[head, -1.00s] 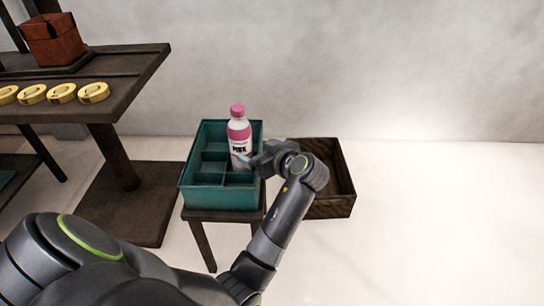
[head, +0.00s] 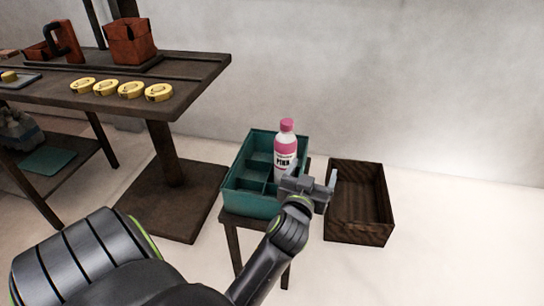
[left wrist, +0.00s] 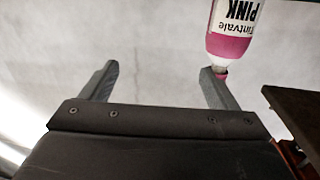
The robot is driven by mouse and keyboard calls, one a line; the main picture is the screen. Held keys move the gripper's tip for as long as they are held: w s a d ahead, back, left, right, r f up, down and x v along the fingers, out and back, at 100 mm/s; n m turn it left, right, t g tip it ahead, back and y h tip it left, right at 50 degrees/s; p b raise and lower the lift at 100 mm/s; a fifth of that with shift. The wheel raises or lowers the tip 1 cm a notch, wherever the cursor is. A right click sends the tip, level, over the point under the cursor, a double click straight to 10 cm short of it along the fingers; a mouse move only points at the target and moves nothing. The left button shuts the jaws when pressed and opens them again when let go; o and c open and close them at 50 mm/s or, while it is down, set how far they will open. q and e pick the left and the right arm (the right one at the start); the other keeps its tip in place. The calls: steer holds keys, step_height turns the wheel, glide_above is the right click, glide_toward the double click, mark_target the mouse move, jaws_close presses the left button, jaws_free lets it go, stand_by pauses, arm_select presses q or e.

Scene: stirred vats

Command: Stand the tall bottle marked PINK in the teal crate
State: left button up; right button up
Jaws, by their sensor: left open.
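The tall white bottle (head: 286,155) with a pink cap and a PINK label stands upright in the teal crate (head: 250,203), in a compartment on its right side. Its base is hidden by the crate and my gripper. My left gripper (head: 311,174) is open and empty, just right of the bottle at the crate's right edge. In the left wrist view the bottle (left wrist: 233,28) shows upside down at upper right, outside the space between the open fingers (left wrist: 160,74). One finger overlaps its cap; I cannot tell if they touch. My right gripper is not in view.
The crate rests on a small dark stool (head: 231,222). A dark brown wooden crate (head: 360,232) stands to its right. A dark table (head: 190,90) at left bears several yellow discs (head: 158,92) and a red-brown box (head: 127,42). The floor at right is clear.

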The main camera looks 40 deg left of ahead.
arm_select(q)
steer(key=s+d+r+m+t+h, duration=0.2)
steer(key=s+r+t, duration=0.3)
steer(key=s+r, duration=0.3)
steer(key=s+d+r+m+t+h, duration=0.2)
steer(key=s+r+m+t+h, duration=0.2)
steer(key=s+r, duration=0.4)
steer(key=s+t+h, duration=0.1)
steer(key=s+t, duration=0.1)
steer(key=s, duration=0.1)
steer(key=shift+s+d+r+m, duration=0.15)
steer(key=shift+s+m, duration=0.15)
steer(key=shift+s, duration=0.1)
